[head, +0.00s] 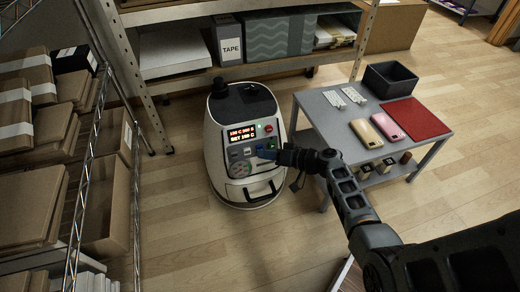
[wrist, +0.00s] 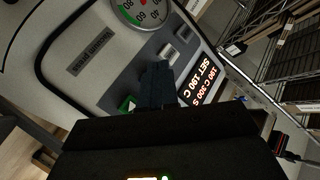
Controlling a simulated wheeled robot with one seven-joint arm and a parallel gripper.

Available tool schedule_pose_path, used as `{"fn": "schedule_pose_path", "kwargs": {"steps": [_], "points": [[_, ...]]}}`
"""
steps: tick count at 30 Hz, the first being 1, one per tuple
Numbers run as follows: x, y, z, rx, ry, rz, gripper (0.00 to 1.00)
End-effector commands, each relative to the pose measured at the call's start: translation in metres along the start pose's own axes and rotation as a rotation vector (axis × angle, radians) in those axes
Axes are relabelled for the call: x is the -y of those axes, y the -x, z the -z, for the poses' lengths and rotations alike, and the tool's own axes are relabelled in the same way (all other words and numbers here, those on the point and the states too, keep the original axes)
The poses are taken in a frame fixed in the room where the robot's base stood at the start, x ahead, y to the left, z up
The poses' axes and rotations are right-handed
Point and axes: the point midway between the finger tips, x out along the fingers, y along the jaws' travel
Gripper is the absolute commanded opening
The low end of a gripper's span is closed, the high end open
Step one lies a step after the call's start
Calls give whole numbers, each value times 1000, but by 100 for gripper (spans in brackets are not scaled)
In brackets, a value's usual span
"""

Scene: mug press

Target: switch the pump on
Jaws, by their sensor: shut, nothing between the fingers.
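The machine (head: 225,118) is a white rounded cabinet with a grey control panel on its sloped front. Its panel carries a lit display (head: 241,132), which reads "SET 190 C" in the wrist view (wrist: 200,88), a round gauge (head: 240,168) and small switches. In the wrist view a grey rocker switch (wrist: 168,53) lies just beyond my fingertips, and a green switch (wrist: 127,103) sits to their left. Which one is the pump switch I cannot tell. My gripper (head: 266,154) is shut and empty, its tips (wrist: 158,68) close over the panel; contact cannot be told.
A grey table (head: 325,128) stands right of the machine with a black bin (head: 390,79), a red mat (head: 413,117) and pink and yellow cases. A metal shelf stands behind; a wire rack with boxes (head: 45,130) is at left. Floor in front is open.

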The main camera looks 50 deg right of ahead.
Motion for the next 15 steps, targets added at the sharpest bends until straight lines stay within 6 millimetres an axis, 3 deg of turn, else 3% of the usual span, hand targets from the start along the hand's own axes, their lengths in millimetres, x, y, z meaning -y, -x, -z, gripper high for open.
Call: {"fn": "schedule_pose_path", "kwargs": {"steps": [15], "points": [[-3,-4,3,0,1,0,0]]}}
